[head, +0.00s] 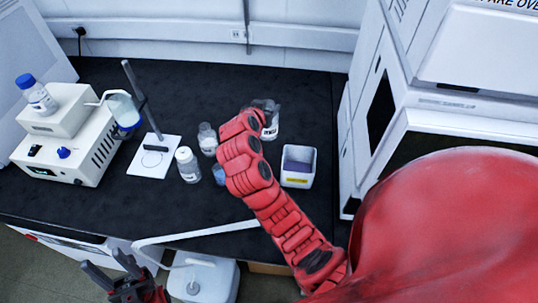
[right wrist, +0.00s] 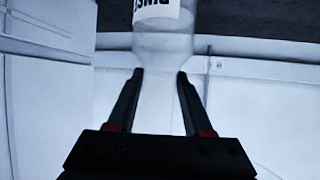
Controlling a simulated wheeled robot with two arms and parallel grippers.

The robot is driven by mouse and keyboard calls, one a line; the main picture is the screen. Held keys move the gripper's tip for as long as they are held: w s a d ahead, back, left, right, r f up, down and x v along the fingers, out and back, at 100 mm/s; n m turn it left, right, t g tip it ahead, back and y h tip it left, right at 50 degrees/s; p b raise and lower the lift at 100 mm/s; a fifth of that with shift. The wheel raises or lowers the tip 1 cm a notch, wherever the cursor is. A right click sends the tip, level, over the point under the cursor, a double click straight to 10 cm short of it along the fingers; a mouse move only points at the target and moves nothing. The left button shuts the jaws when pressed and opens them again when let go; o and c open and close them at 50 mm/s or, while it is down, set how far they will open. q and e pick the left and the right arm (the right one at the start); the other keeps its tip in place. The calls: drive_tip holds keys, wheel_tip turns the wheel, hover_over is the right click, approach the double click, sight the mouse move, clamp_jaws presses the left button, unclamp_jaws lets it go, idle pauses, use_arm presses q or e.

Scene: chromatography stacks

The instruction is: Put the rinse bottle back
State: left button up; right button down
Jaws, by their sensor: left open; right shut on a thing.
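My right gripper (right wrist: 160,74) is shut on the neck of the rinse bottle (right wrist: 165,48), a clear bottle with a white label. In the right wrist view the lettering "RINS" is upside down, and the bottle's wider body lies toward the top edge. In the head view my red right arm reaches over the bench and hides most of this gripper. A clear, greyish shape (head: 272,128) shows past the arm's end; I cannot tell whether it is the held bottle. My left gripper (head: 106,260) is open and empty, low in front of the bench.
Two capped bottles (head: 188,166) (head: 207,140) stand left of my right arm. A white open container (head: 299,167) stands right of it. A white-based stand (head: 152,158), a white instrument (head: 66,135) and a blue-capped bottle (head: 36,95) are farther left. Tall white equipment (head: 450,130) bounds the right.

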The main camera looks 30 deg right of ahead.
sight(268, 135)
wheel_tip(268, 135, down, 13)
drive_tip(key=p, duration=0.3)
drive_tip(key=shift+d+r, duration=0.1)
drive_tip(key=c, duration=0.8)
unclamp_jaws()
drive_tip(key=o, duration=0.5)
